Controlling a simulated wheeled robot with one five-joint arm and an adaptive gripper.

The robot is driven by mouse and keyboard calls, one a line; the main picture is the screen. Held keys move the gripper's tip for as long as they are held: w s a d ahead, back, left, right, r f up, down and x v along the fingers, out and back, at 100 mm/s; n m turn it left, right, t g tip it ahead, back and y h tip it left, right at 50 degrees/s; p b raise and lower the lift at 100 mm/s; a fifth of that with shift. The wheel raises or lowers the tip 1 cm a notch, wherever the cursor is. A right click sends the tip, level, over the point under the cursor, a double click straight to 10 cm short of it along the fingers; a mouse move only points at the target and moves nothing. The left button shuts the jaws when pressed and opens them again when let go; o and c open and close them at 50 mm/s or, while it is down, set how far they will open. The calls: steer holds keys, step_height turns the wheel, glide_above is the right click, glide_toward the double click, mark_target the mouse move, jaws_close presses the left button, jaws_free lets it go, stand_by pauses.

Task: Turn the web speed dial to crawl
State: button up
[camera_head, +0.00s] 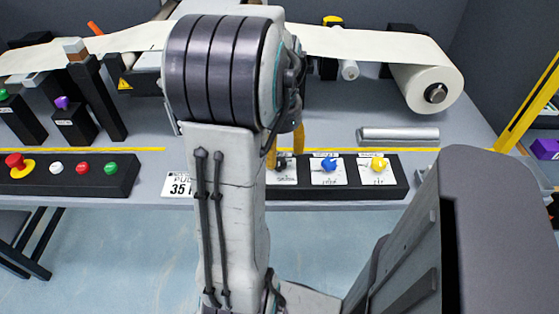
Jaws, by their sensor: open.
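A black dial panel (393,190) stands at the table's front edge, partly hidden behind my arm. It carries a dark dial (284,164), a blue dial (329,165) and a yellow dial (378,165), each on a white plate. The plate lettering is too small to read, so I cannot tell which is the web speed dial. My gripper (284,154) is mostly hidden behind my arm. Its yellow fingers show open, one on each side of the dark dial in the picture. I cannot tell whether they touch it.
A button box (120,187) with a red mushroom button (15,161) stands at the left. A white web (330,41) runs across the back to a large roll (428,88) at the right. A metal cylinder (398,134) lies behind the dial panel.

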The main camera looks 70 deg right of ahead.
mark_target(280, 161)
steer(key=shift+f, duration=1.75)
steer(key=c, duration=1.2)
